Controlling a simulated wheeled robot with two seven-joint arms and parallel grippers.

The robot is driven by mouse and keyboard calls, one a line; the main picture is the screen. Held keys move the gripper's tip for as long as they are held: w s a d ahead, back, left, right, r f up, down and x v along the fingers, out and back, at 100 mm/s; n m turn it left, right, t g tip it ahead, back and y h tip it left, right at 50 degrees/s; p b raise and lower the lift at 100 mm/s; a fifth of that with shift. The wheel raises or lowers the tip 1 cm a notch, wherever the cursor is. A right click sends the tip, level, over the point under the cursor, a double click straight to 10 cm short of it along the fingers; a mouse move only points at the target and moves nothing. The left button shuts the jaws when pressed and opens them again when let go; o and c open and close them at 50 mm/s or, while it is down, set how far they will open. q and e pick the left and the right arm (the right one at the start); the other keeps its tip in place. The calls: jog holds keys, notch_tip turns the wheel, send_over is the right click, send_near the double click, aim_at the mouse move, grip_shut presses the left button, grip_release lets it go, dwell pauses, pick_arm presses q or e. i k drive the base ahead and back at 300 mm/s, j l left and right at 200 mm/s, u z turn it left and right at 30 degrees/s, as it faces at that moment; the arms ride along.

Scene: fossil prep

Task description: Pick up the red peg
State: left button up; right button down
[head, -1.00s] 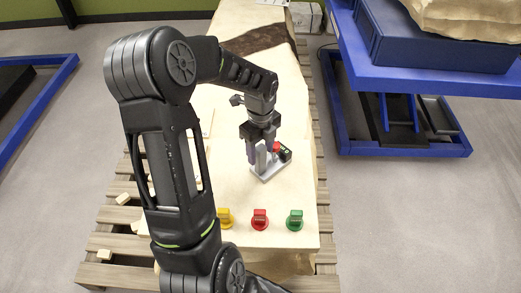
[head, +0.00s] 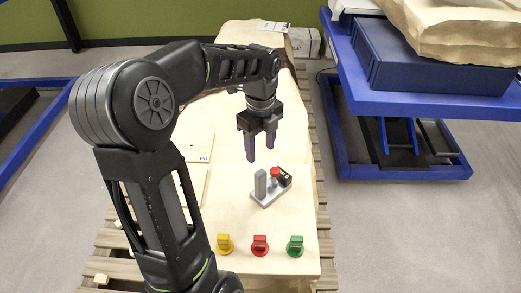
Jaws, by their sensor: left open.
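A red peg-like piece (head: 260,245) with a round base stands near the front edge of the pale slab (head: 235,190). It is between a yellow piece (head: 225,244) and a green piece (head: 295,246) of similar shape. A grey fixture (head: 265,198) stands farther back on the slab, with an upright grey post, a small red round part (head: 275,172) and a dark block (head: 285,178). My left gripper (head: 261,154) is open and empty, pointing down above and behind the fixture. My right gripper is not in view.
Pale flat boards (head: 197,150) lie on the slab at left, partly behind my left arm. The slab rests on a wooden pallet (head: 120,240). A blue lift table (head: 400,90) with a blue case and a rock stands at right.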

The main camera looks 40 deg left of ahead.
aim_at(259, 246)
jog(key=u, duration=1.5)
